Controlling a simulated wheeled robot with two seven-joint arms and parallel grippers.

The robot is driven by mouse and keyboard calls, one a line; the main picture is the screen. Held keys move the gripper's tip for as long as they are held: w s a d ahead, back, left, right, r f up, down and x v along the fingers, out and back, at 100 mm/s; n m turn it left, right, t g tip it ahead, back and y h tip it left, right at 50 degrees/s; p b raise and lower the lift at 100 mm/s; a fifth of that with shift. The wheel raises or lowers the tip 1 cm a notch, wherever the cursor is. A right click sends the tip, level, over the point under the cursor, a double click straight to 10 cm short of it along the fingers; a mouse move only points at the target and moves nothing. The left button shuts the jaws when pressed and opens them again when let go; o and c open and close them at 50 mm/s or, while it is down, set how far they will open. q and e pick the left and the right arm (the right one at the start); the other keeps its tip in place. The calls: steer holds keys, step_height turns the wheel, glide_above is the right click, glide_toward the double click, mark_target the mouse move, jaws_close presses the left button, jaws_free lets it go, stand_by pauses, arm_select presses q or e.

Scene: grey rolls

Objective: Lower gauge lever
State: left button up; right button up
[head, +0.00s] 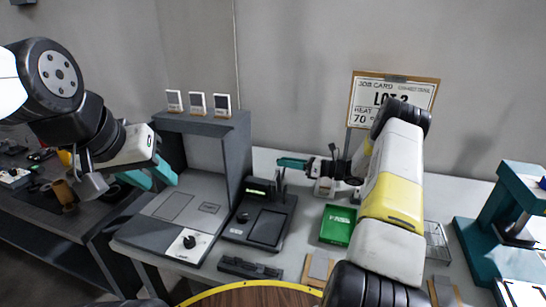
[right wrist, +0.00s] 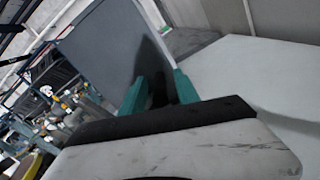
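The dark gauge (head: 262,222) sits on the light bench, right of the grey upright panel. It has a small lit display and a round knob. A thin dark lever (head: 281,180) stands up at its back right. My right gripper (head: 291,163) is level beside the lever's top, its teal fingers pointing left. Touching cannot be told. In the right wrist view its two fingers (right wrist: 160,90) are apart, with a dark patch between them that I cannot identify. My left gripper (head: 150,176) is open and empty, in the air at the left.
A grey stand (head: 205,122) bears several small cards. A green tray (head: 338,226) lies right of the gauge, partly behind my right arm. A job card board (head: 365,88) stands behind. A teal press (head: 512,215) is at right. A black bar (head: 250,268) lies in front.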

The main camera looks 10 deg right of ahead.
steer(key=shift+x, duration=1.25)
steer(key=shift+d, duration=0.1)
jaws_close()
